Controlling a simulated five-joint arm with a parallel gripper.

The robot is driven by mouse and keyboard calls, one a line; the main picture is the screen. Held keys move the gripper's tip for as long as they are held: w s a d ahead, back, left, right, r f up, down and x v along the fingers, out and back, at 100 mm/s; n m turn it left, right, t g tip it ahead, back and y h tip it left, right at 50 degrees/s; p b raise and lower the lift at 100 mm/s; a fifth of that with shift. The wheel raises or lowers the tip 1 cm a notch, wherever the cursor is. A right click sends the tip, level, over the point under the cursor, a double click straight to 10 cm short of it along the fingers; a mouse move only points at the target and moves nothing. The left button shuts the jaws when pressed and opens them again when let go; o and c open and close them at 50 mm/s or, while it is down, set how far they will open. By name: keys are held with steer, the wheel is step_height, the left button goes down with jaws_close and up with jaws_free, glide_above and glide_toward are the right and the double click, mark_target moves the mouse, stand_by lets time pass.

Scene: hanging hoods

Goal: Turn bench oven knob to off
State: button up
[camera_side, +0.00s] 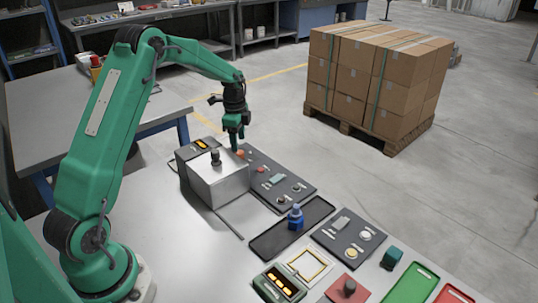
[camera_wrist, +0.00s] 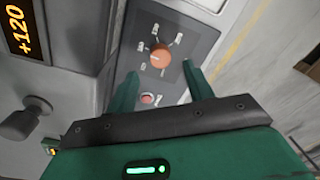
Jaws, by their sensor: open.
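The bench oven is a silver box (camera_side: 218,184) on the table, with a black handle on top. Its orange knob (camera_wrist: 160,55) sits on a dark panel (camera_wrist: 180,30) with several small white marks around it; in the side view the knob (camera_side: 240,153) is small beside the box. A pale pointer mark shows on the knob, but its exact setting is too small to tell. My gripper (camera_wrist: 160,72) is open and empty. Its green fingers stand either side of the knob in the picture; contact is not visible. In the side view my gripper (camera_side: 234,143) points down above the panel.
An amber display (camera_wrist: 18,30) reads +120. A red button (camera_wrist: 147,98) lies near the knob.

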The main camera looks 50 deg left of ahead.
mark_target(239, 152)
steer(key=shift+w+a+f, duration=0.1)
steer(key=shift+f, duration=2.35)
steer(key=c, duration=1)
